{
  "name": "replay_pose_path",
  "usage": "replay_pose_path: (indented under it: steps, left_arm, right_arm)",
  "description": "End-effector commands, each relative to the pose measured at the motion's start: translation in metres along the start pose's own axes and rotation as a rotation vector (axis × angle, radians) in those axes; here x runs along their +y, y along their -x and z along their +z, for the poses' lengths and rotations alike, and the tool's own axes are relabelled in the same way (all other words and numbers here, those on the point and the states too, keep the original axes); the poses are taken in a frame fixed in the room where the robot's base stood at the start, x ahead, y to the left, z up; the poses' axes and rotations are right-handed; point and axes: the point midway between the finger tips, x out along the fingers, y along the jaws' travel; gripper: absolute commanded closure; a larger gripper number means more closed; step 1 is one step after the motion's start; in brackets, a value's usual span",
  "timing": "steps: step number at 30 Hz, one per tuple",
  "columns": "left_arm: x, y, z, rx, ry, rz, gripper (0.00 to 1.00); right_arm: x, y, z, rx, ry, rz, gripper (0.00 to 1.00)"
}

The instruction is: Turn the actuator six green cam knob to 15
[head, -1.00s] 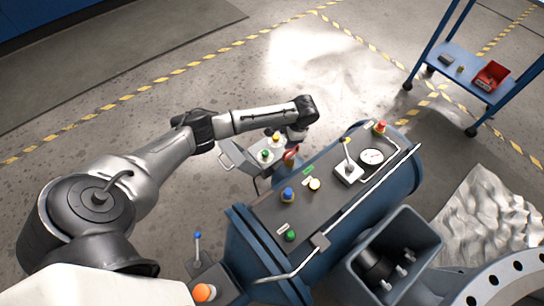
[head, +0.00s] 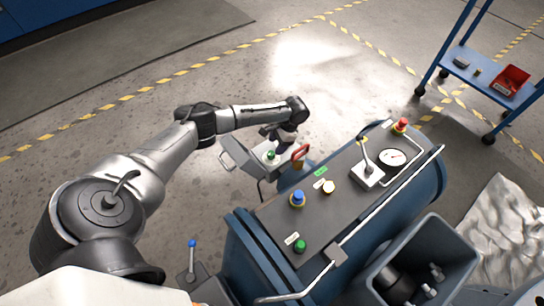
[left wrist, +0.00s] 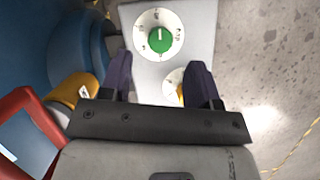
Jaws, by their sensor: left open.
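The green cam knob (left wrist: 159,40) sits on a white round dial on a pale grey plate in the left wrist view. Its white mark points toward the top of the picture; the dial numbers are too small to read surely. In the head view the green knob (head: 270,155) is on the small side box, left of the blue actuator. My left gripper (left wrist: 160,80) is open and empty, its dark fingers apart over the plate. It also shows in the head view (head: 284,141), beside the green knob. A second dial with a yellow knob (left wrist: 180,92) is partly hidden by a finger.
A red handle (left wrist: 18,108) with a yellow collar (left wrist: 72,88) stands close beside the gripper. The actuator top carries a blue button (head: 297,198), a lever (head: 366,160) and a gauge (head: 392,158). A blue cart (head: 468,68) is at the back right. Floor to the left is open.

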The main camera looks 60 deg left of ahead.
Motion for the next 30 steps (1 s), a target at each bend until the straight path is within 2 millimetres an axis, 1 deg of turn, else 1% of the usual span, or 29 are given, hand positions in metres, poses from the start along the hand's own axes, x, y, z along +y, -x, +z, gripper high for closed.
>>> replay_pose_path:
  steps: [1,3,7,12,17,25,26,30]
  left_arm:
    - [0.000,-0.014,-0.002,-0.001,0.000,-0.001,0.44]
    - [0.000,-0.025,-0.002,0.000,0.000,-0.001,0.44]
    - [0.000,-0.040,-0.001,0.000,0.000,-0.001,0.44]
    - [0.000,-0.052,-0.001,0.001,0.000,-0.001,0.44]
    - [0.000,-0.056,0.000,0.001,0.000,-0.001,0.44]
    - [0.000,-0.056,0.000,0.001,0.000,-0.001,0.44]
    - [0.000,-0.056,0.000,0.001,0.000,-0.001,0.45]
    - [0.000,-0.056,0.000,0.001,0.000,-0.001,0.58]
  right_arm:
    - [-0.001,-0.010,0.003,0.000,-0.001,-0.001,0.57]
    - [-0.002,-0.016,0.005,0.000,-0.003,-0.003,0.57]
    - [-0.003,-0.024,0.007,0.000,-0.007,-0.006,0.57]
    - [-0.005,-0.030,0.009,0.000,-0.010,-0.009,0.57]
    - [-0.005,-0.032,0.010,0.000,-0.011,-0.009,0.57]
    - [-0.005,-0.032,0.010,0.000,-0.010,-0.009,0.57]
    - [-0.005,-0.032,0.010,0.000,-0.009,-0.009,0.57]
    - [-0.004,-0.032,0.010,0.000,-0.006,-0.006,0.57]
